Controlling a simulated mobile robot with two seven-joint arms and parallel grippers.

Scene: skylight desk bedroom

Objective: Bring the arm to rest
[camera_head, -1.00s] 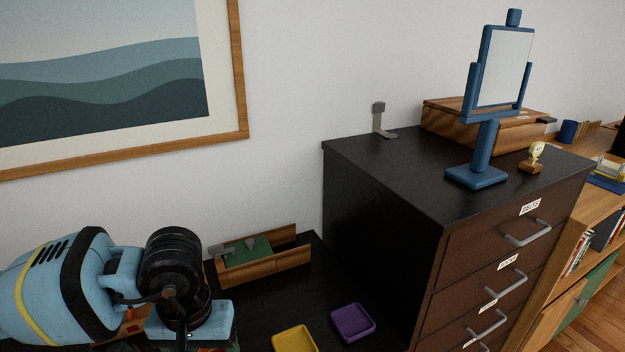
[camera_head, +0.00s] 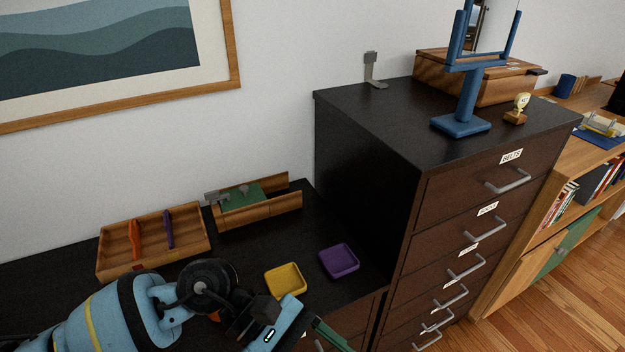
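My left arm comes in from the lower left, with light blue links and black joints. Its hand (camera_head: 277,326) is in the air, low in front of the black desk (camera_head: 228,259), tilted down toward the right. A dark green strip shows beside the hand at the bottom edge; I cannot tell whether it is a finger or something else. The fingertips are not clear, so I cannot see whether the gripper is open or shut. My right gripper is out of view.
Near the hand lie a yellow tray (camera_head: 285,281) and a purple tray (camera_head: 339,262). Behind are a wooden box with orange and purple items (camera_head: 187,254) and a wooden holder (camera_head: 262,216). A tall dark drawer cabinet (camera_head: 365,160), bearing a blue-framed mirror (camera_head: 467,100), stands right.

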